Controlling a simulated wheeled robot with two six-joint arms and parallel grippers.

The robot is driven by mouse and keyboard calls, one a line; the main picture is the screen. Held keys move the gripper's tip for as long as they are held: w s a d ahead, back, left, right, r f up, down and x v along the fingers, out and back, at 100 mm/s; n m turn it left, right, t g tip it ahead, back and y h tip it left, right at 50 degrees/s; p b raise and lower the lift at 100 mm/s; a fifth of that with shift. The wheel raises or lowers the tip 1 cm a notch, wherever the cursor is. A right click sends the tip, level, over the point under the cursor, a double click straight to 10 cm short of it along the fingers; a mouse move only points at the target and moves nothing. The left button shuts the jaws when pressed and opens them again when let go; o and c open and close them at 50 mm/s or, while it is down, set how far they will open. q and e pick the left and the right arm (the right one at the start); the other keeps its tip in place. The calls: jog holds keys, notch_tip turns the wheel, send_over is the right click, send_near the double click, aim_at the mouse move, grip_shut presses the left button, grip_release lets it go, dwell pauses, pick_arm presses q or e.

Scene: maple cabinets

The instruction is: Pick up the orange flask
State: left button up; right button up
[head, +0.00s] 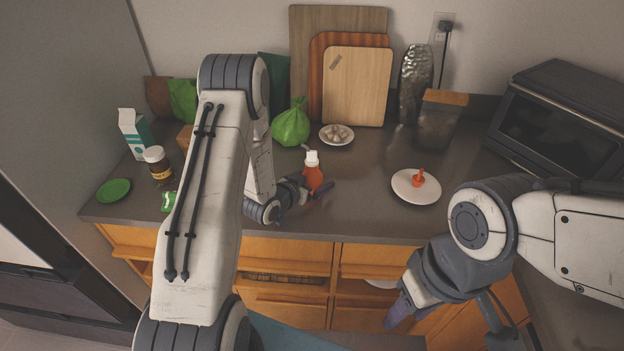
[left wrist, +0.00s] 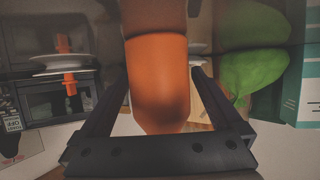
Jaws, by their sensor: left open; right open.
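The orange flask (head: 313,175) stands on the dark counter near its front edge, with a white cap on top. My left gripper (head: 312,188) is open at the flask. In the left wrist view, the orange flask body (left wrist: 160,80) lies between the two dark fingers of the left gripper (left wrist: 160,100), one on each side. I cannot tell whether either finger touches it. My right gripper (head: 448,314) is open and empty, low in front of the cabinets, away from the flask.
A white plate with a small orange-red item (head: 419,179) is right of the flask. A green bag (head: 291,124) and a bowl (head: 337,135) stand behind it. A jar (head: 158,164) and carton (head: 134,132) are at left, a toaster oven (head: 562,122) at right.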

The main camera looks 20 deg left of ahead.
pick_arm(q)
jog(key=shift+x, duration=0.85)
grip_shut()
jog(key=shift+r, duration=0.1)
jog(key=shift+r, duration=0.15)
